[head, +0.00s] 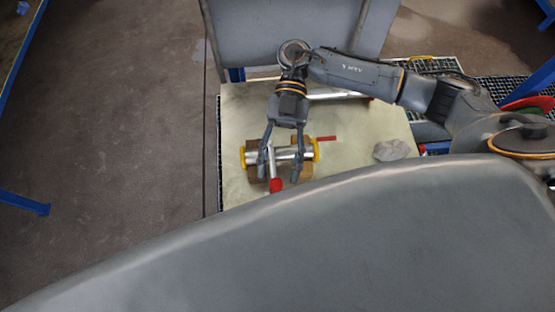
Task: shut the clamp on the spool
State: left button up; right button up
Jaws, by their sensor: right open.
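The spool (290,154) is a short silver tube with yellow ends, lying left to right on brown blocks on a pale tabletop. A silver lever with a red tip (275,185) points from it toward the bottom of the picture. It looks like the clamp's handle, standing out from the spool, but the clamp's body is too small and too covered to make out. My right gripper (281,177) comes down over the spool, fingers spread open, one on each side of the lever. Whether the fingers touch anything, I cannot tell. My left gripper is out of view.
A grey crumpled lump (391,150) lies right of the spool. A thin red bar (327,139) sticks out by the spool's right end. A silver rod (337,96) lies behind, partly under my right arm. A grey panel (290,30) stands at the table's back. Bare tabletop (350,125) lies between.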

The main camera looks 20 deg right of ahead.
jog(key=v, duration=1)
jog(key=shift+s, duration=0.1)
